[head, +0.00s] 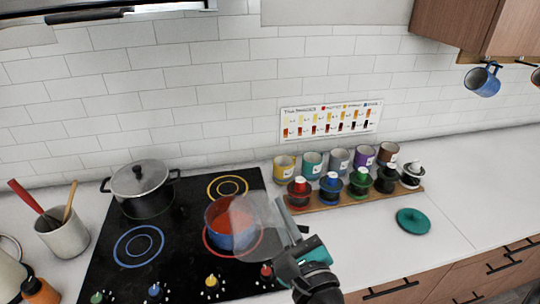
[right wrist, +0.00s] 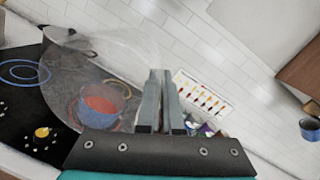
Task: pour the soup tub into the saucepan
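The blue saucepan (head: 214,237) sits on the red-ringed burner with red soup in it; it also shows in the right wrist view (right wrist: 121,98). The clear soup tub (head: 262,218) is tilted on its side, its mouth toward the saucepan and partly over it. The tub's see-through wall fills the left of the right wrist view (right wrist: 70,60). It looks clear, with little or no soup visible inside. My right gripper (head: 284,211) is shut on the tub's wall, right of the saucepan. My left gripper is not in view.
A lidded black pot (head: 145,190) stands at the back left of the cooktop (head: 170,270). A wooden rack (head: 340,204) with several coloured jars stands to the right. A teal lid (head: 413,221) lies on the counter. A utensil crock (head: 64,237) is at left.

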